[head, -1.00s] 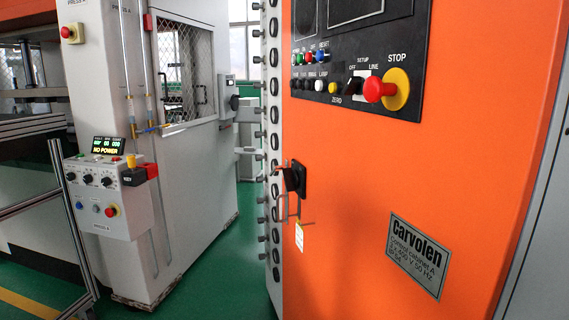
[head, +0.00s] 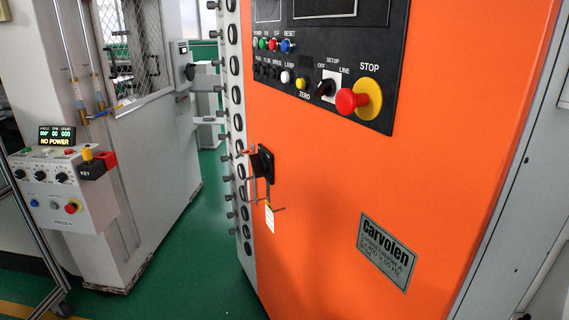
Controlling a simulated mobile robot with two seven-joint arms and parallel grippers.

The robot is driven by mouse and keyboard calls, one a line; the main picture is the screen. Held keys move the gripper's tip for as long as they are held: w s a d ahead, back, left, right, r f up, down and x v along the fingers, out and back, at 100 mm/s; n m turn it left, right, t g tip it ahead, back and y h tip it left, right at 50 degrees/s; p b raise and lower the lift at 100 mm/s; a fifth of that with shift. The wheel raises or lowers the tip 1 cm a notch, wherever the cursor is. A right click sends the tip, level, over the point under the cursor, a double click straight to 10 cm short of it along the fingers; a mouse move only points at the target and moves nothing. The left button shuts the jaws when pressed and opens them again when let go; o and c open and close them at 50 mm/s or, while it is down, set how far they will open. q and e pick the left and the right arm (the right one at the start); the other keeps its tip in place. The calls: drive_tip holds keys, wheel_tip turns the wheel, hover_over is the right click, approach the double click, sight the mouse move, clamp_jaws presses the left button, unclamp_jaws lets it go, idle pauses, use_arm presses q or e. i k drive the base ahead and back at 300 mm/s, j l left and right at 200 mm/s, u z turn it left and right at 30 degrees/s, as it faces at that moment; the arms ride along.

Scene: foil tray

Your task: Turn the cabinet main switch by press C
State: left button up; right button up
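The orange cabinet (head: 310,200) fills the right half of the head view. A black rotary switch (head: 263,163) sits on the cabinet's left part, below the control panel, and is seen from the side. A thin metal loop or hasp (head: 254,188) is at the switch, and a white and yellow tag (head: 269,216) hangs below it. A nameplate (head: 386,250) reads Carvolen and appears to say control cabinet A. The press control box (head: 65,190) at the left is marked PRESS A, and its display (head: 57,137) reads NO POWER. Neither gripper is in view.
A black panel (head: 330,60) on the cabinet carries coloured buttons, a selector and a red stop button (head: 349,100) on yellow. A strip of green floor (head: 205,245) runs between the press and the cabinet. A metal frame (head: 35,235) stands at the far left.

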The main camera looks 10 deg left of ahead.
sight(258, 165)
drive_tip(key=i+j+z, duration=0.15)
drive_tip(key=j, duration=0.2)
drive_tip(key=j+z, duration=0.15)
drive_tip(key=j, duration=0.2)
drive_tip(key=i+j+z, duration=0.15)
drive_tip(key=j, duration=0.2)
drive_tip(key=i+j+z, duration=0.1)
drive_tip(key=j, duration=1)
drive_tip(key=i+j+z, duration=0.15)
drive_tip(key=j, duration=0.95)
